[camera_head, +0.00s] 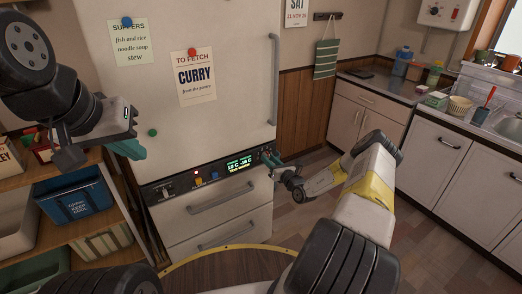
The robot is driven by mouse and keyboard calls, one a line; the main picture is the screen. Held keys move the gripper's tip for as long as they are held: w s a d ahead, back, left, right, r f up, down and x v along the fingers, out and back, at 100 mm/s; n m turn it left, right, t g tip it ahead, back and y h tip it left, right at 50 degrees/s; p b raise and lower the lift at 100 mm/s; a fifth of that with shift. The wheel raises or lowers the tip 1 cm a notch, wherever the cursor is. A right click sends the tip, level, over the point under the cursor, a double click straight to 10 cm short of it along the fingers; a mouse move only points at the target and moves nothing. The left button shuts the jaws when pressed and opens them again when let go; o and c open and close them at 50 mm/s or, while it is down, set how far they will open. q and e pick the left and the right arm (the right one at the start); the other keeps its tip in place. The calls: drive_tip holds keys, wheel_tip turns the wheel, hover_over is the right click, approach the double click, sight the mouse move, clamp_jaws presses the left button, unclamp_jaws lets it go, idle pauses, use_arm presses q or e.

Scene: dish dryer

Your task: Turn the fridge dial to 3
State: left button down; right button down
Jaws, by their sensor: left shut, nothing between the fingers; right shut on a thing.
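The white fridge (180,90) stands in front of me. Its dark control strip (215,176) runs between the upper door and the drawers, with a lit green display (239,164). My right gripper (268,158) is at the right end of this strip, its teal fingers shut on the fridge dial. The fingers mostly hide the dial, and I cannot read its number. My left gripper (128,149) has teal fingertips and is shut and empty, near the fridge's left edge above the shelf.
A shelf with a blue bin (75,199) stands left of the fridge. A round wooden table (225,268) is below me. A counter with a sink (507,127) is at the right. Floor is open between fridge and counter.

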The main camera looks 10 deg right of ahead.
drive_tip(key=shift+m, duration=1.2)
drive_tip(key=c, duration=1.1)
unclamp_jaws()
drive_tip(key=shift+o, duration=0.2)
drive_tip(key=v, duration=0.8)
